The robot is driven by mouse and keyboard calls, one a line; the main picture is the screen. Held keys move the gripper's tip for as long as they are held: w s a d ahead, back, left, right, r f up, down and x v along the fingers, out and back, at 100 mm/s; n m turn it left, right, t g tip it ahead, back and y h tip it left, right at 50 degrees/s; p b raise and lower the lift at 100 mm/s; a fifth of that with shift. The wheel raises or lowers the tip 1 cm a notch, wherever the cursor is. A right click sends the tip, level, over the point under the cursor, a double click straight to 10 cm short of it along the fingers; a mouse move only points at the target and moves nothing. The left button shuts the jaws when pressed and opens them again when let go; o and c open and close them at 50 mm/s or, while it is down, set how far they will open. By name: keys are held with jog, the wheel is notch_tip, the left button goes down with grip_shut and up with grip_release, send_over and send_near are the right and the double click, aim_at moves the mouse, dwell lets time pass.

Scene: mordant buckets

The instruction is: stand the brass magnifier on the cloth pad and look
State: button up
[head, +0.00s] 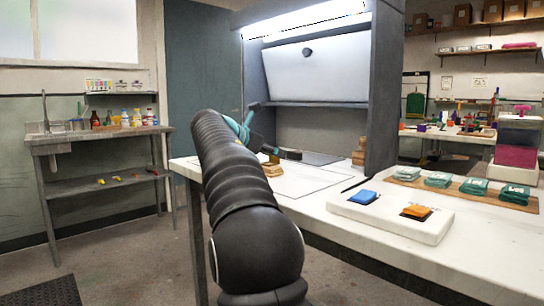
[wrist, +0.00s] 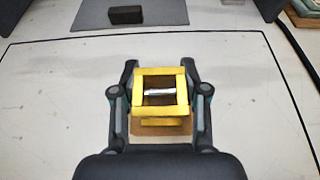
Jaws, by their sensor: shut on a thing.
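The brass magnifier is a yellow square open frame (wrist: 174,112) between my fingers in the wrist view. My gripper (wrist: 160,88) is shut on it, one finger at each side. A brown and tan pad-like piece (wrist: 160,129) shows just below the frame. I cannot tell whether the frame touches it, nor for certain that it is the cloth pad. In the head view my gripper (head: 277,153) is over the white worktop under the hood, partly hidden by my arm. A small tan stack (head: 272,169) shows just below it.
A dark block (wrist: 126,15) lies on a grey mat (wrist: 165,15) beyond the gripper. A white slab (head: 388,222) carries a blue pad (head: 363,197) and an orange pad (head: 416,211). Green folded cloths (head: 437,180) lie on a wooden board. Worktop around my gripper is mostly clear.

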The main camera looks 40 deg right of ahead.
jog(key=shift+f, duration=0.1)
jog(key=o, duration=1.1)
jog(key=shift+o, duration=0.2)
jog(key=shift+r, duration=0.2)
jog(key=shift+a+r, duration=0.15)
jog(key=shift+a, duration=0.15)
jog(key=p+v, duration=0.1)
jog(key=v, duration=1)
jog(key=shift+a, duration=0.2)
